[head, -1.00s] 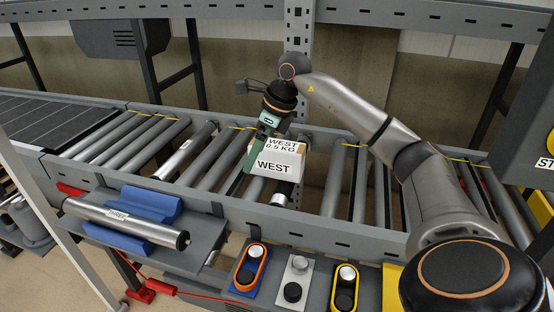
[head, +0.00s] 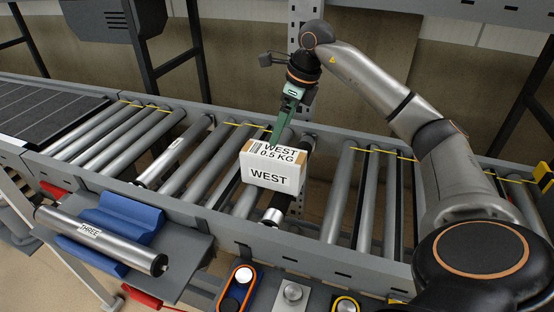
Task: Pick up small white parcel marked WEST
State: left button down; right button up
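The small white parcel marked WEST (head: 270,178) is in the middle of the head view, over the conveyor rollers. Its front face reads WEST and its top reads WEST 0.5 KG, with brown at the top corners. My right gripper (head: 277,136) comes down from above and behind, its green fingers reaching the parcel's rear top edge. The fingertips are hidden by the parcel, so I cannot tell if they grip it. I cannot tell whether the parcel rests on the rollers or is slightly raised. My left gripper is not in view.
The roller conveyor has a grey front rail (head: 330,255) and a dark belt (head: 45,120) at left. A loose roller marked THREE (head: 95,236) lies on blue cradles at front left. Button boxes, one orange-rimmed (head: 236,288), stand below the rail. A grey upright (head: 306,60) stands behind.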

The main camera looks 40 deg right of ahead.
aim_at(273, 152)
jog(key=x, duration=0.6)
jog(key=shift+a+f, duration=0.1)
jog(key=shift+f, duration=0.2)
jog(key=shift+p+x, duration=0.65)
jog(key=shift+x, duration=2.3)
jog(key=shift+s+r, duration=0.1)
jog(key=shift+r, duration=0.05)
grip_shut()
